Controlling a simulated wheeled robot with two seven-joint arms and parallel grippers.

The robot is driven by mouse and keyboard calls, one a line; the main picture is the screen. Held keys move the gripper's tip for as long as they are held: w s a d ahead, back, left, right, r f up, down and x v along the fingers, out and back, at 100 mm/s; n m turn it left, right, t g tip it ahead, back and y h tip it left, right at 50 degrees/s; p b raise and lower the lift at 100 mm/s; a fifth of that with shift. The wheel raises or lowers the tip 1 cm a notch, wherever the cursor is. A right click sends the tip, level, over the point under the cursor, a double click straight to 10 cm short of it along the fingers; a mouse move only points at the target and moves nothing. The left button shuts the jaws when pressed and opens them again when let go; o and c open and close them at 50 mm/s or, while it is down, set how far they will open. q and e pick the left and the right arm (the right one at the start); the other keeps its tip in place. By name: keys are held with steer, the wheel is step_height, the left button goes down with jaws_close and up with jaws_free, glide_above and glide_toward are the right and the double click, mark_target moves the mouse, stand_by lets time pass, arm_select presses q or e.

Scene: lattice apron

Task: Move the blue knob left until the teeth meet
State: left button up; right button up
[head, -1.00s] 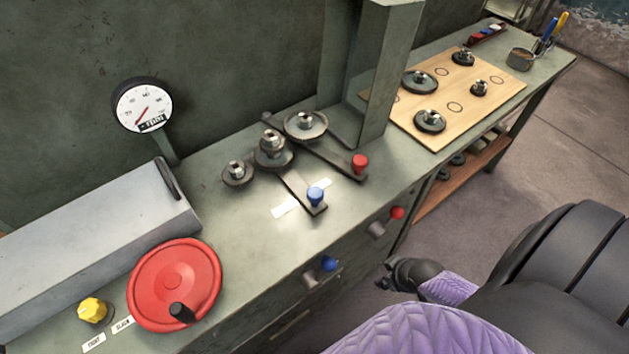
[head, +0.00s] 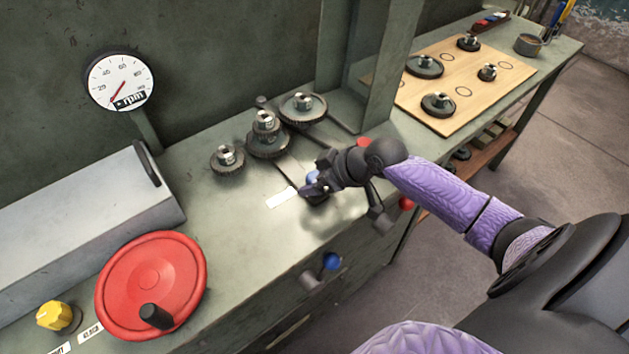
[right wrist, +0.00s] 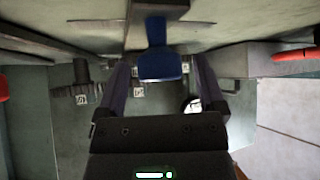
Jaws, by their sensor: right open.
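The blue knob (head: 313,176) sits on the lever on the bench top and is partly hidden by my right gripper (head: 315,190). In the right wrist view the blue knob (right wrist: 160,66) stands between the two spread fingers of my right gripper (right wrist: 160,75), with gaps on both sides. The left gear (head: 227,160) stands beside the stacked middle gear (head: 267,143); I cannot tell whether their teeth touch. The right gear (head: 303,107) is behind the stack. My left gripper is out of view.
A red knob (head: 364,142) is just behind my right forearm. A second blue knob (head: 331,261) and a red one (head: 405,203) are on the cabinet front. A red handwheel (head: 150,285) and a dial (head: 121,83) are at left. A wooden board (head: 470,80) holds gears.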

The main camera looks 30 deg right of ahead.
steer(key=shift+w+a+f, duration=0.1)
steer(key=shift+w, duration=0.05)
steer(key=shift+c, duration=0.6)
steer(key=c, duration=0.7)
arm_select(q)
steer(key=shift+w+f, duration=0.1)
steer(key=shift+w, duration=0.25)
arm_select(e)
jaws_close()
